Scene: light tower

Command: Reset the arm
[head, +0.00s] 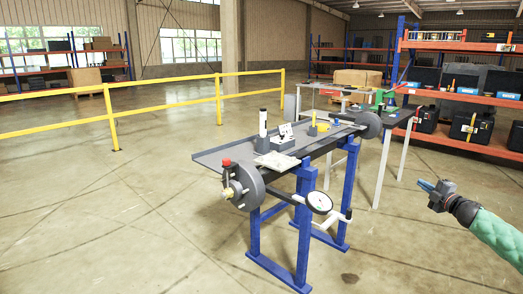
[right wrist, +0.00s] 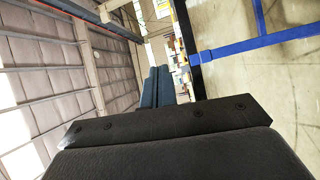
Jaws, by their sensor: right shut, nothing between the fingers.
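My right gripper (head: 427,187) is at the right of the head view, at the end of my green-sleeved arm. Its blue fingers point left toward the work table (head: 215,155) and are apart from it, with open floor between. In the right wrist view the two blue fingers (right wrist: 157,87) lie side by side, shut and empty. The light tower (head: 263,123), a slim white post with a dark top, stands upright on the table. My left gripper is not in view.
A second table (head: 398,118) stands behind. A yellow railing (head: 165,107) runs at left; orange shelves (head: 470,97) stand at right. Floor in front is clear.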

